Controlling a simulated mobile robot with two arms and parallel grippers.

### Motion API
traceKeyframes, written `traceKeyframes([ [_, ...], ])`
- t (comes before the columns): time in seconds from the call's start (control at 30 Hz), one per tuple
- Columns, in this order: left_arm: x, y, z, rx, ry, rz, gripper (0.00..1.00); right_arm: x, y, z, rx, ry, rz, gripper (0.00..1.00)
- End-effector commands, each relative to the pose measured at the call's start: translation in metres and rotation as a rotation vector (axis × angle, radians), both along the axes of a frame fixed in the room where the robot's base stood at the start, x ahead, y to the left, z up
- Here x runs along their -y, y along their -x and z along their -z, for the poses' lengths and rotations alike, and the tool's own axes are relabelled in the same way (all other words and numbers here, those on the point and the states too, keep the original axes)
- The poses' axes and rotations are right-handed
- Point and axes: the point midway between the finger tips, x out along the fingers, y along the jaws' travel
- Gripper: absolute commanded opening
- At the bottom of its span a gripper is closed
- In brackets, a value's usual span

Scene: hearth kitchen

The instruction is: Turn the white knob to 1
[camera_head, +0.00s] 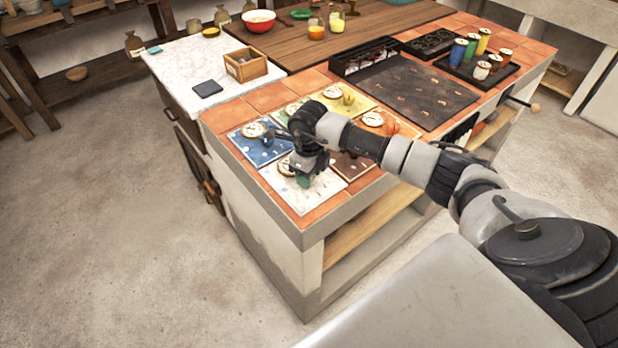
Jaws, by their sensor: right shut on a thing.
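The white panel (317,193) lies on the front corner of the tiled counter, with a round dial (286,168) near its left side. My right gripper (304,176) points down over this panel and is shut on the knob there. The gripper hides most of the knob, so its setting cannot be read. A small green patch shows just below the fingertips; I cannot tell what it belongs to. My left gripper is not in view.
A blue panel (251,149), a yellow panel (358,103) and a brown panel (352,168), each with a dial, lie close around. Behind are a dark griddle plate (425,95) and a tray of coloured cups. A wooden box (246,67) stands on the marble top.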

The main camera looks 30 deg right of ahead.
Motion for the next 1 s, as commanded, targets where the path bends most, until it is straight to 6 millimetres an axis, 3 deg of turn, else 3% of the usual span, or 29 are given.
traceKeyframes([
  [0.1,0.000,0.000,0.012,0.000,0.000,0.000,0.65,0.001,-0.001,0.002,0.004,0.002,-0.098,0.16],
  [0.5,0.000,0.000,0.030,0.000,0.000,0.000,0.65,0.000,-0.001,0.000,0.005,0.000,-0.340,0.16],
  [1.0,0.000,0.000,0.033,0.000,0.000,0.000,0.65,0.000,-0.001,-0.001,0.005,-0.001,-0.405,0.16],
])
